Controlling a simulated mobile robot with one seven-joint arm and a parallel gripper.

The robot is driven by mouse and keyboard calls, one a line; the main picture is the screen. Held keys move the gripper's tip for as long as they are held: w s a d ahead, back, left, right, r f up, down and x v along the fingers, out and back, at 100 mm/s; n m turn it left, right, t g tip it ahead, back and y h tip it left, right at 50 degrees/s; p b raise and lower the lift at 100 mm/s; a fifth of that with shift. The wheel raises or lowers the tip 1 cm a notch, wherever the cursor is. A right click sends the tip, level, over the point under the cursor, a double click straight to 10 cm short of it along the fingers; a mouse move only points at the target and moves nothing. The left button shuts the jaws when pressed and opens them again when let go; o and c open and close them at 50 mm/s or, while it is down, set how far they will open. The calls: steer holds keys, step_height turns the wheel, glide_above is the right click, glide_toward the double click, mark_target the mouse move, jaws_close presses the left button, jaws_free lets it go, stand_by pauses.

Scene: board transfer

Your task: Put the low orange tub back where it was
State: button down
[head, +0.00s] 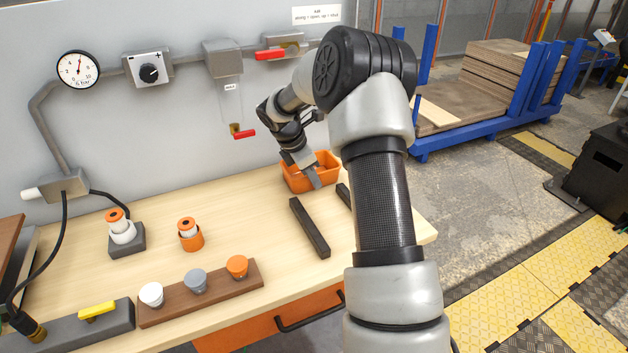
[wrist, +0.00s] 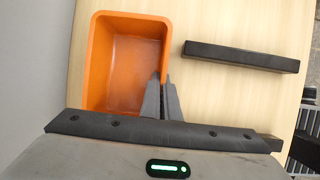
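The low orange tub (head: 296,184) is at the back right of the workbench, beside the wall panel. It also shows in the wrist view (wrist: 92,60), upright and empty inside. My gripper (head: 314,178) reaches down to its near right side. In the wrist view my gripper (wrist: 162,78) has its two fingers close together astride the tub's right wall, one inside and one outside, with the wall between them. I cannot tell whether the tub's base touches the bench.
Two dark bars, the longer-showing one (head: 310,228) and another (head: 343,196) partly hidden by my arm, lie near the tub. A brown cup rack (head: 215,296), an orange-topped white piece (head: 120,230) and an orange cup (head: 190,238) stand left. Valves and pipes line the panel.

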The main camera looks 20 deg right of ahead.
steer(key=shift+r, duration=0.1)
steer(key=c, duration=2)
jaws_free()
